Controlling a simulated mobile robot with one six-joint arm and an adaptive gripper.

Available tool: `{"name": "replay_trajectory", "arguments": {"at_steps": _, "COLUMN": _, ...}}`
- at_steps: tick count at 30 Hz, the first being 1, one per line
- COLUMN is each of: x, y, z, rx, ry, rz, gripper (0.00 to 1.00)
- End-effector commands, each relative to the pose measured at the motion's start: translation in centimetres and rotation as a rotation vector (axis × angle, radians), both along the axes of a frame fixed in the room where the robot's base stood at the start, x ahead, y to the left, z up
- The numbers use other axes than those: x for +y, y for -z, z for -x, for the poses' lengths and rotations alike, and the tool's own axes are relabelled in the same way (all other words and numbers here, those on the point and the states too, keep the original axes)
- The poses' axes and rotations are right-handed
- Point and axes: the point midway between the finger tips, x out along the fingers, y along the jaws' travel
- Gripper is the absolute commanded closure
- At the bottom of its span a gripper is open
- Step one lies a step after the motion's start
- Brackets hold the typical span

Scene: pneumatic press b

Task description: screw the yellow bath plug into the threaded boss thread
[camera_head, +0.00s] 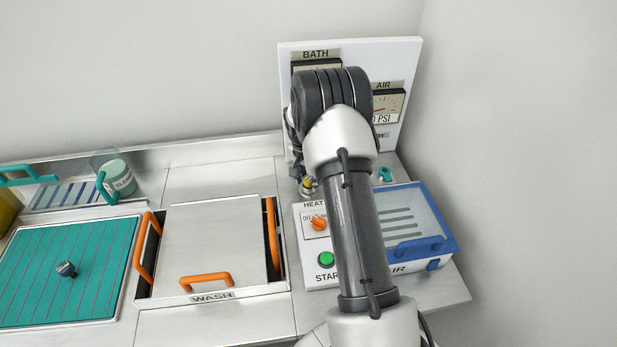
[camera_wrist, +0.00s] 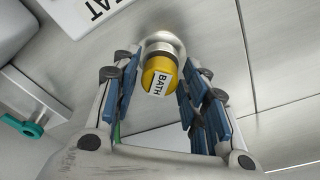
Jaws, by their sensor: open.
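The yellow bath plug (camera_wrist: 159,74) carries a white BATH label and sits at the threaded boss (camera_wrist: 162,43), a silver metal ring, in the wrist view. Whether its thread is engaged cannot be seen. My gripper (camera_wrist: 158,85) is open, with one blue-padded finger on each side of the plug and a visible gap to each. In the head view the yellow plug (camera_head: 307,185) shows small behind the control box, left of my arm. My gripper is mostly hidden behind my arm there.
A control box with an orange knob (camera_head: 318,222) and green button (camera_head: 326,259) stands in front. A blue-framed clear lid (camera_head: 421,208) is to the right, the steel WASH lid (camera_head: 212,243) to the left. A gauge panel (camera_head: 402,62) stands behind. A dark blue plug (camera_head: 66,268) lies on the teal mat (camera_head: 40,295).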

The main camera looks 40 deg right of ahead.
Motion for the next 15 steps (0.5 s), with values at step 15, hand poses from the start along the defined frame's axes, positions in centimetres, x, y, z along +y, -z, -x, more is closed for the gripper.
{"name": "replay_trajectory", "arguments": {"at_steps": 15, "x": -0.07, "y": -0.12, "z": 0.08, "rx": 0.0, "ry": -0.184, "rz": 0.0, "gripper": 0.59}}
